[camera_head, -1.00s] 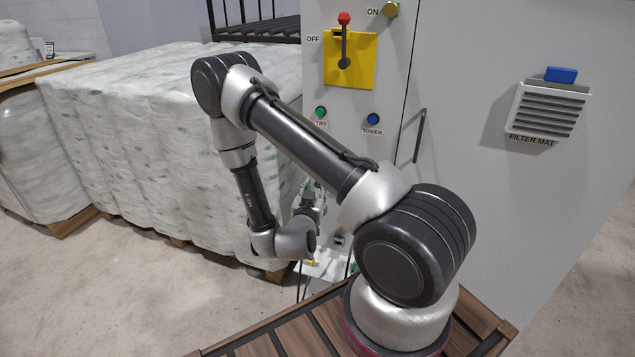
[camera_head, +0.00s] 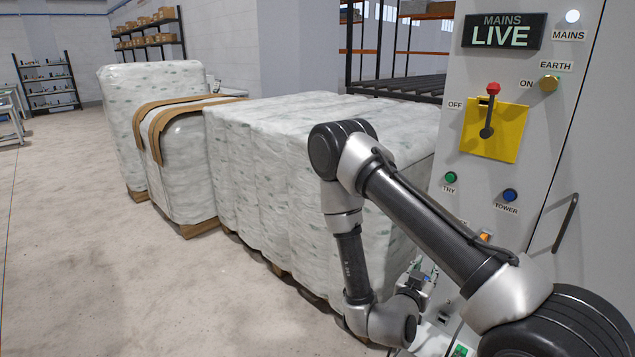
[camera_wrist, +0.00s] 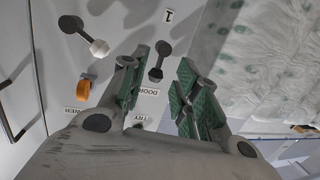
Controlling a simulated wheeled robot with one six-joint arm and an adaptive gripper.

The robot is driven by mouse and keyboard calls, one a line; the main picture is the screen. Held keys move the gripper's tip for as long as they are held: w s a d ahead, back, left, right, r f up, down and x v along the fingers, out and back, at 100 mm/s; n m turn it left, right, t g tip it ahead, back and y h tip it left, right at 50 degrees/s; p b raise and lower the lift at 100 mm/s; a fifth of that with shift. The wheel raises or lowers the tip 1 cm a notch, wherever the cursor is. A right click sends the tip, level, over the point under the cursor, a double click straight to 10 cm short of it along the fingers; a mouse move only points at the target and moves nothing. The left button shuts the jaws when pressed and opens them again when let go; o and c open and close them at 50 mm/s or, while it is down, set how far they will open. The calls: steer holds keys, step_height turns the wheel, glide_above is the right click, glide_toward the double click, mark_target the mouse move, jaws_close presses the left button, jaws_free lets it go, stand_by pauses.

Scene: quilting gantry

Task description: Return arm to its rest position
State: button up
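My gripper (camera_wrist: 162,98) is open in the wrist view, with its two green-padded fingers apart and nothing between them. In the head view, the gripper (camera_head: 424,282) is small and partly hidden near my wrist, low beside the front of the grey control cabinet (camera_head: 560,60). My arm is folded at the elbow, with its forearm hanging down. In the wrist view, the cabinet panel (camera_wrist: 70,95) lies beyond the fingers, with upside-down labels reading DOOR and TRY. I cannot tell whether the gripper touches the panel.
White wrapped bales (camera_head: 270,150) stand close to the left of my arm. The cabinet carries a red-tipped lever (camera_head: 489,110) on a yellow plate, a MAINS LIVE display (camera_head: 504,32) and a bar handle (camera_head: 565,222). Open floor (camera_head: 100,240) lies at left.

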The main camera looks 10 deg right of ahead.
step_height(320, 180, down, 8)
steer(key=s+g+y, duration=0.2)
steer(key=g+y, duration=0.1)
steer(key=s+a+f+n+g+y, duration=0.3)
steer(key=s+a+f+g+y, duration=0.25)
steer(key=a, duration=0.35)
steer(key=s+a+r+n+g+y, duration=0.1)
steer(key=s+r+n+g+y, duration=0.15)
steer(key=r, duration=0.95)
steer(key=s+a+r+n+g+y, duration=0.1)
steer(key=s+r+n+g, duration=0.25)
steer(key=r, duration=0.75)
steer(key=s+d+r+t, duration=0.2)
steer(key=d+r, duration=0.1)
steer(key=r, duration=0.4)
steer(key=s+d+r+t, duration=0.2)
steer(key=s+d+r, duration=0.1)
steer(key=r, duration=0.4)
steer(key=s+d+r+t, duration=0.2)
steer(key=d+r, duration=0.2)
steer(key=r, duration=0.4)
steer(key=shift+s+m+h, duration=0.25)
steer(key=shift+m+h, duration=0.15)
steer(key=shift+a, duration=0.15)
